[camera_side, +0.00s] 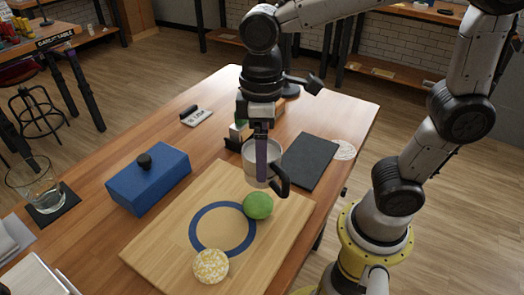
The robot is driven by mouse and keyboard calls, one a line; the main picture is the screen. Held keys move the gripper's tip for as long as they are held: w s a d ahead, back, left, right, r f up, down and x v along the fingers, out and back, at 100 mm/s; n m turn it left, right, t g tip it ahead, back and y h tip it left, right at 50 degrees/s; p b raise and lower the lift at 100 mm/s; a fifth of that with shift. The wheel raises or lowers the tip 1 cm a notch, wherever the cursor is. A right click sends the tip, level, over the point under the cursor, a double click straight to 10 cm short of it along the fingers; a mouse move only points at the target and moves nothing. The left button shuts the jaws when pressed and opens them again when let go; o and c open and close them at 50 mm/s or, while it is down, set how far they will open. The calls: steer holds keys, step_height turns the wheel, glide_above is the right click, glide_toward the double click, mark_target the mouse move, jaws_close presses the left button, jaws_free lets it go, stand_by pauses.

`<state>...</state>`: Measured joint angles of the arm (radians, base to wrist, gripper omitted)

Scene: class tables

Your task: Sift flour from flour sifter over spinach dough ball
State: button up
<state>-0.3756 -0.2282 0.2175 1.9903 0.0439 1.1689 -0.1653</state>
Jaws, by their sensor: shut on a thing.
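My gripper (262,130) points down over the far part of the wooden board (165,232). It is shut on the flour sifter (250,165), a silver metal cup with a dark handle at its right. The sifter looks about upright and is held above the board, just behind the spinach dough ball; the exact height is hard to tell. The green spinach dough ball (258,205) sits on the board at the right edge of a blue ring (195,225). Part of the sifter is hidden behind the gripper. No falling flour is visible.
A pale speckled dough round (211,266) lies at the ring's near edge. A blue box with a black knob (148,185) stands left of the board. A dark slab (310,160) and a white coaster (344,149) lie behind right. A glass (37,187) stands far left.

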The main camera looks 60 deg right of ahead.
mark_target(252, 160)
stand_by(0.4)
steer(key=shift+a, duration=1.65)
steer(key=shift+d, duration=0.1)
steer(key=shift+d, duration=1.55)
steer(key=shift+a, duration=1.65)
steer(key=shift+d, duration=1.65)
steer(key=shift+a, duration=0.1)
